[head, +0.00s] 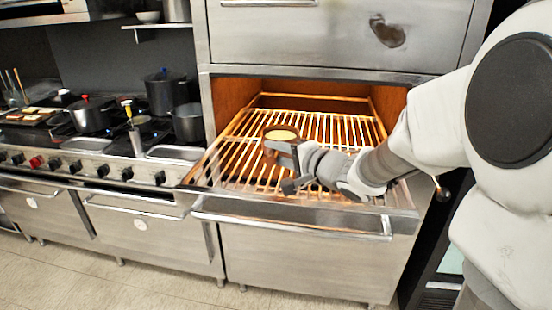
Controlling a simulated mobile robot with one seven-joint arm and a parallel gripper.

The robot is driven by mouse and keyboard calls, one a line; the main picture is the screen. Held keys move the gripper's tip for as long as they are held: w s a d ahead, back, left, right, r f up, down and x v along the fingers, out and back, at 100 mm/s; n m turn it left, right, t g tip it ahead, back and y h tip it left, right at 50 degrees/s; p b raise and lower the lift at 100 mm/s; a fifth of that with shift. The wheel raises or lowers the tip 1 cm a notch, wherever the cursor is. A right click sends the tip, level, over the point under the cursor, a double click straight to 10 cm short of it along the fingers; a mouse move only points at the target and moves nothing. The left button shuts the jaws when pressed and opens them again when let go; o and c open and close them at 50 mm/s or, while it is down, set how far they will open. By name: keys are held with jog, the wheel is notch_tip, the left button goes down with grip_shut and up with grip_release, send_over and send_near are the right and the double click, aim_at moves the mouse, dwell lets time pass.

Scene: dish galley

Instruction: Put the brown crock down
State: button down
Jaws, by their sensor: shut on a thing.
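The brown crock (270,134) is a small round vessel with a pale yellowish top surface. It is upright over the slatted rack (322,127) in the open, warmly lit compartment. My gripper (283,149) comes in from the right and is shut on the crock's near right side. The gripper hides part of the crock's wall and base. I cannot tell whether the crock's bottom touches the rack.
A steel drawer front (345,30) is above the compartment, and a long handle (290,223) runs below it. To the left, the stove holds a black pot (166,92) and several other pots. Rack slats around the crock are bare.

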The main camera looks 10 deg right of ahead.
jog(key=w+d+f, duration=0.2)
jog(key=w+d+f+b, duration=0.1)
jog(key=w+d+f, duration=0.1)
jog(key=w+d, duration=0.1)
jog(key=shift+w+d+f, duration=0.3)
jog(key=shift+w+f, duration=0.05)
notch_tip(320, 180, down, 4)
jog(key=shift+f+b, duration=0.1)
jog(key=shift+b, duration=0.95)
jog(key=c, duration=1.1)
grip_release()
jog(key=shift+f, duration=0.1)
jog(key=o, duration=0.4)
jog(key=shift+s+d+r, duration=0.25)
jog(key=shift+s, duration=0.05)
jog(key=p+v, duration=0.2)
jog(key=v, duration=0.9)
jog(key=shift+s+d, duration=0.1)
jog(key=shift+s, duration=0.05)
